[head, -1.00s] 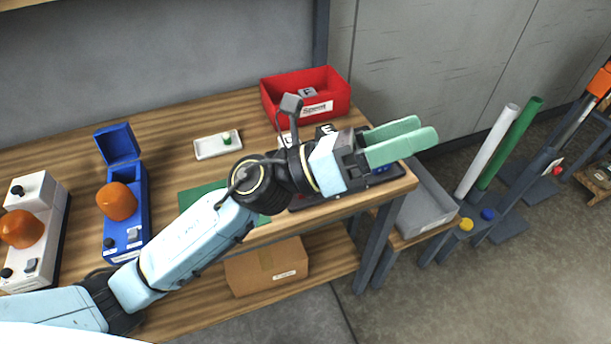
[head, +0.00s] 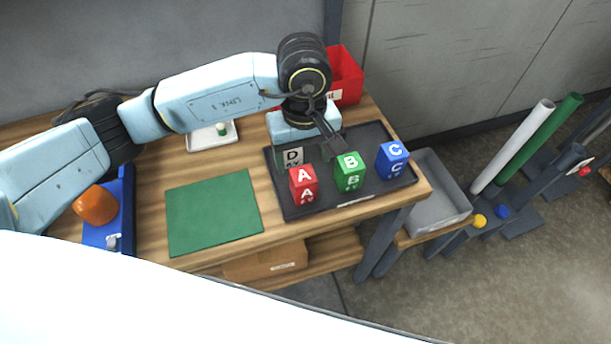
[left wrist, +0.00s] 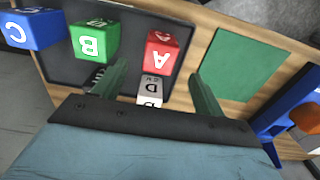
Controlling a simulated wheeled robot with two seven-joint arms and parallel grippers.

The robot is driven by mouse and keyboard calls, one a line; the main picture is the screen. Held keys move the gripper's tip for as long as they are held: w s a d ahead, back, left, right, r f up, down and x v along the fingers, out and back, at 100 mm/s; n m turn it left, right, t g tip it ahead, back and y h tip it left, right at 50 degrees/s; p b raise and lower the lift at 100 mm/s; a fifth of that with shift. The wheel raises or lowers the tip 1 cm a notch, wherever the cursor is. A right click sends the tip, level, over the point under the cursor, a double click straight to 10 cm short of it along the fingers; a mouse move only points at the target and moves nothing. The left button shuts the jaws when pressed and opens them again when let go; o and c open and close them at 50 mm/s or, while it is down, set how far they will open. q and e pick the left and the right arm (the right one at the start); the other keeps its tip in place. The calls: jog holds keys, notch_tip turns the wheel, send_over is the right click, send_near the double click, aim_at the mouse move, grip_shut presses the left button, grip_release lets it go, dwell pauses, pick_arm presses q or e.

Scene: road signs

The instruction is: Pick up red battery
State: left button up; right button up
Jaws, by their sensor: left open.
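The red battery (head: 303,184), a block marked A, stands upright on the black tray (head: 285,205). It also shows in the left wrist view (left wrist: 165,52). My left gripper (head: 308,152) is above the tray's back part, pointing down, open and empty. In the left wrist view its two green fingers (left wrist: 158,76) are spread, with the red battery just beyond them. A grey block marked D (head: 293,157) is behind the red battery and appears between the fingers in the wrist view. My right gripper is not in view.
A green block B (head: 349,172) and a blue block C (head: 392,160) stand right of the red battery on the tray. A green mat (head: 214,212) lies empty on the left. A red bin (head: 347,75) is behind my arm.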

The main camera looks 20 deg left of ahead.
aim_at(303, 177)
pick_arm(q)
jog(key=f, duration=0.4)
jog(key=shift+s+f, duration=0.2)
jog(key=shift+f, duration=0.05)
jog(key=shift+w+f, duration=0.1)
jog(key=shift+f, duration=0.2)
jog(key=shift+f+p, duration=0.3)
jog(key=shift+f, duration=0.4)
jog(key=f, duration=0.3)
jog(key=shift+w+a+f, duration=0.1)
jog(key=shift+w+f, duration=0.1)
jog(key=shift+f, duration=0.25)
jog(key=shift+c, duration=0.4)
jog(key=c, duration=1.2)
jog(key=shift+c, duration=0.5)
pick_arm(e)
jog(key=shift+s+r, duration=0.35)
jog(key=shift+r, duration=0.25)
